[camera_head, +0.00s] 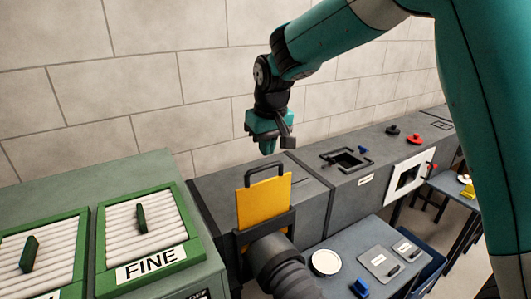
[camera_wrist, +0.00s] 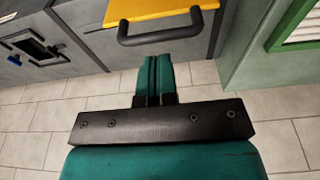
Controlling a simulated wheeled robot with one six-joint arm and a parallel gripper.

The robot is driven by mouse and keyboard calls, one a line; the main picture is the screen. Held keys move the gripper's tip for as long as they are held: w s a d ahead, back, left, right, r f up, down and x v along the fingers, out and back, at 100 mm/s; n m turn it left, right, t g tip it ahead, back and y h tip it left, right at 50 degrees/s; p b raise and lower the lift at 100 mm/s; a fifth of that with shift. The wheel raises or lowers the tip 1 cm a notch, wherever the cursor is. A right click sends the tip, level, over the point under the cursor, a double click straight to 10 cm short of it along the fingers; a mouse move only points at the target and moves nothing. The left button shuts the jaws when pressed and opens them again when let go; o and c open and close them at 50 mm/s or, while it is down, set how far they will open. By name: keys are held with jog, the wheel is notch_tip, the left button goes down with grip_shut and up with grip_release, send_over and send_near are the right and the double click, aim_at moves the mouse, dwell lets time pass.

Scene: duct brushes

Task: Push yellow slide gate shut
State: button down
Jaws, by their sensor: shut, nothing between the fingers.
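The yellow slide gate (camera_head: 264,206) stands upright in a black frame (camera_head: 265,240) on the grey duct, with much of its plate showing above the frame. A black loop handle (camera_head: 267,170) sits on its top edge. My gripper (camera_head: 267,147) is above the handle, fingers pointing down, shut and empty. In the wrist view, the shut teal fingers (camera_wrist: 154,76) appear close to the black handle (camera_wrist: 160,38) below the gate's yellow edge (camera_wrist: 150,9). I cannot tell whether they touch it.
A green cabinet with a FINE filter panel (camera_head: 148,228) stands left. A ribbed black hose (camera_head: 278,265) leaves the gate frame towards the front. The grey duct (camera_head: 345,180) runs right, with a square opening (camera_head: 345,159). A table (camera_head: 350,250) holding a white disc (camera_head: 325,262) is in front.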

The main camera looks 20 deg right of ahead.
aim_at(264, 166)
jog(key=shift+w+f+p, duration=0.2)
jog(key=shift+f+p, duration=0.15)
jog(key=shift+f, duration=0.65)
jog(key=shift+w+f+p, duration=0.2)
jog(key=shift+f+p, duration=0.15)
jog(key=shift+f, duration=0.65)
jog(key=shift+f, duration=0.1)
notch_tip(264, 166, down, 12)
jog(key=b, duration=0.8)
jog(key=shift+s+r, duration=0.15)
jog(key=shift+r, duration=0.1)
notch_tip(264, 166, up, 14)
jog(key=s, duration=0.2)
jog(key=shift+s+r+p, duration=0.15)
jog(key=shift+s+p, duration=0.1)
jog(key=shift+p, duration=0.05)
jog(key=shift+d, duration=0.1)
